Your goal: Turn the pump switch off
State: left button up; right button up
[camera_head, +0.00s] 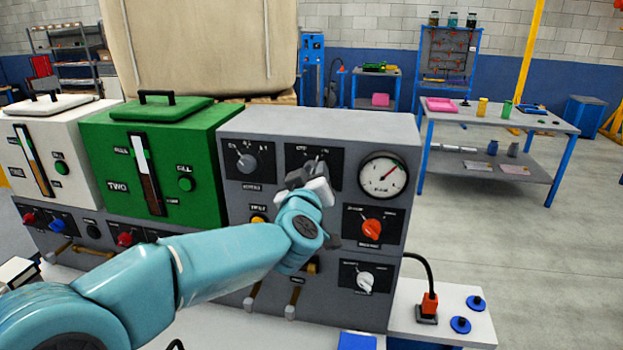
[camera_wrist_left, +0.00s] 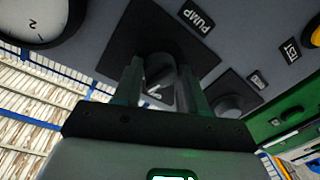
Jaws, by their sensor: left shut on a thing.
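The pump switch is a dark rotary knob (camera_wrist_left: 160,70) on a black square plate, with a PUMP label (camera_wrist_left: 198,18) beside the plate in the wrist view. My left gripper (camera_wrist_left: 160,85) has a finger on either side of the knob and is shut on it. In the head view the left gripper (camera_head: 312,178) is at the upper middle of the grey control panel (camera_head: 270,122), in front of the switch plate (camera_head: 298,155), and hides much of the knob and its label. The knob's exact setting is hard to read. My right gripper is not in view.
A pressure gauge (camera_head: 383,175) is right of the switch. A grey selector knob (camera_head: 246,163) is to its left. An orange knob (camera_head: 372,229) and a light knob (camera_head: 365,281) are lower right. A green tank unit (camera_head: 205,125) stands left. My left arm crosses the panel's lower front.

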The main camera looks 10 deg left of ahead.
pick_arm(q)
jog(key=shift+a+r+n+g+h+b, duration=0.15)
jog(key=shift+n+b, duration=0.55)
jog(key=shift+n, duration=1.6)
jog(key=shift+d+f+n+g+h+b, duration=0.15)
jog(key=shift+n+b, duration=0.5)
jog(key=shift+n, duration=1.65)
jog(key=shift+a+r, duration=0.1)
jog(key=shift+a, duration=0.05)
jog(key=o, duration=0.9)
jog(key=shift+o, duration=0.7)
jog(key=shift+s+a+r, duration=0.1)
jog(key=shift+s, duration=0.1)
jog(key=s+r+b, duration=0.1)
jog(key=s+b, duration=0.1)
jog(key=s, duration=1.4)
jog(key=shift+d, duration=0.4)
